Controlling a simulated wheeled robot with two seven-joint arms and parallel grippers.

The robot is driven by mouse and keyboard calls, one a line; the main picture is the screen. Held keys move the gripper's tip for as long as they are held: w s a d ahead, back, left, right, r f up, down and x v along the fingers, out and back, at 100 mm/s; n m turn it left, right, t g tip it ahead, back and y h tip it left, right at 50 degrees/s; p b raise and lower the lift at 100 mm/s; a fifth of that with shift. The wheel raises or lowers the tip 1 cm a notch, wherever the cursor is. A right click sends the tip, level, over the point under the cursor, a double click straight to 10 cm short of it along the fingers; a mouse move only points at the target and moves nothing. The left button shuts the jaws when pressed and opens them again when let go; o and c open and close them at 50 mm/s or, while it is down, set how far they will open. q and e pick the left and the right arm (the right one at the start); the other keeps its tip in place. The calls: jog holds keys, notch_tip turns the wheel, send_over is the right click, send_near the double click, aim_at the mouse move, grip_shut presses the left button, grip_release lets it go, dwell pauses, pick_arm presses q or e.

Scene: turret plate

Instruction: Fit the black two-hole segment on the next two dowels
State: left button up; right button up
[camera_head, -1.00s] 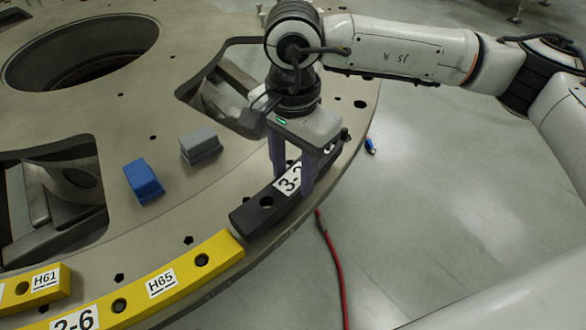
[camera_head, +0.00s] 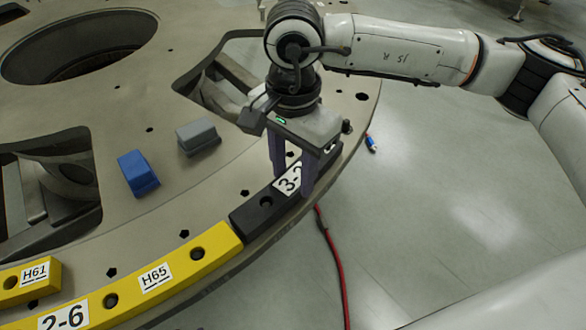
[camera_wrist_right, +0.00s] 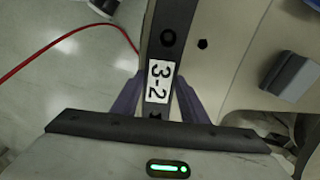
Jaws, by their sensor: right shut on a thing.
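The black two-hole segment (camera_head: 265,207) carries a white 3-2 label and lies along the plate's outer rim, its near end close against the end of a yellow segment (camera_head: 208,249). My right gripper (camera_head: 294,184) points down and is shut across the segment's middle. In the right wrist view the fingers (camera_wrist_right: 158,107) flank the label on the black segment (camera_wrist_right: 168,58). One open hole shows in its near part. The dowels under it are hidden, and I cannot tell whether it rests fully on the plate. My left gripper is not in view.
The turret plate (camera_head: 225,165) has large cutouts and small holes. A blue block (camera_head: 138,173) and a grey block (camera_head: 197,136) stand inward of the rim. A small dark piece (camera_head: 347,126) stands beyond the gripper. A red cable (camera_head: 333,262) lies on the floor outside.

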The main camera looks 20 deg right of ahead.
jog(key=o, duration=1.4)
notch_tip(320, 180, up, 10)
jog(key=shift+r, duration=0.2)
